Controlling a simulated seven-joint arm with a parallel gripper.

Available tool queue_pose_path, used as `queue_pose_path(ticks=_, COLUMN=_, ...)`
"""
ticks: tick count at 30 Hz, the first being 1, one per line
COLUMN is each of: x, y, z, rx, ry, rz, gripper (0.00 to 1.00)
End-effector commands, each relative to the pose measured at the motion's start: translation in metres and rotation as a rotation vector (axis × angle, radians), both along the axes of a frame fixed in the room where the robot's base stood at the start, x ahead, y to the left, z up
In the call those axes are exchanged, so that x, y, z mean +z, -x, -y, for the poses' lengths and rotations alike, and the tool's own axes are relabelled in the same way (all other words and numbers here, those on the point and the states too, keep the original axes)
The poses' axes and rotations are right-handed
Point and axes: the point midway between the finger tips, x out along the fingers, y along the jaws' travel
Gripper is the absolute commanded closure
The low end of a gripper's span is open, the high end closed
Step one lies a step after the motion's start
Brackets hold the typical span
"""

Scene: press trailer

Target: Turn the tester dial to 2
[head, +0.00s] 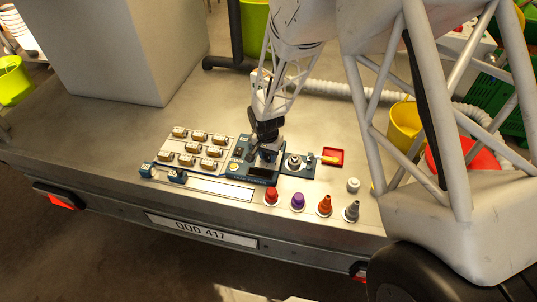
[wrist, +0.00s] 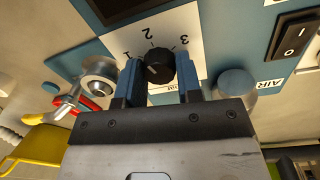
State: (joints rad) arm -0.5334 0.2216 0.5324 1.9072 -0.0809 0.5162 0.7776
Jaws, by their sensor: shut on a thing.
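The tester (head: 238,167) is a blue panel lying on the metal trailer bed. Its black round dial (wrist: 158,62) shows in the wrist view, on a white plate with the numbers 1, 2 and 3 around it. A small pale mark shows on the dial, lower left of its middle; I cannot tell surely which number it faces. My gripper (wrist: 161,84) is shut on the dial, with one blue finger on each side of it. In the head view my gripper (head: 266,150) reaches down onto the tester and hides the dial.
A black rocker switch (wrist: 294,37) and a round blue button (wrist: 235,83) flank the dial. A silver round fitting (wrist: 98,75) is on the left. Several coloured cones, including a purple one (head: 298,201), stand along the front. A white tray of small parts (head: 196,150) lies left.

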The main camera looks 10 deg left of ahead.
Motion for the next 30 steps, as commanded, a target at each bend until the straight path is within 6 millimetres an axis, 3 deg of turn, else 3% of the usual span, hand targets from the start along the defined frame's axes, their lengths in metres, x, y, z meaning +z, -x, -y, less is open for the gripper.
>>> queue_pose_path(ticks=12, x=0.0001, y=-0.0005, z=0.0006, rx=-0.247, ry=0.0, rz=0.001, gripper=0.91)
queue_pose_path(ticks=29, x=0.0002, y=-0.0004, z=0.0006, rx=-0.285, ry=0.0, rz=0.0, gripper=0.91)
queue_pose_path(ticks=30, x=0.0002, y=-0.0004, z=0.0006, rx=-0.285, ry=0.0, rz=0.0, gripper=0.61)
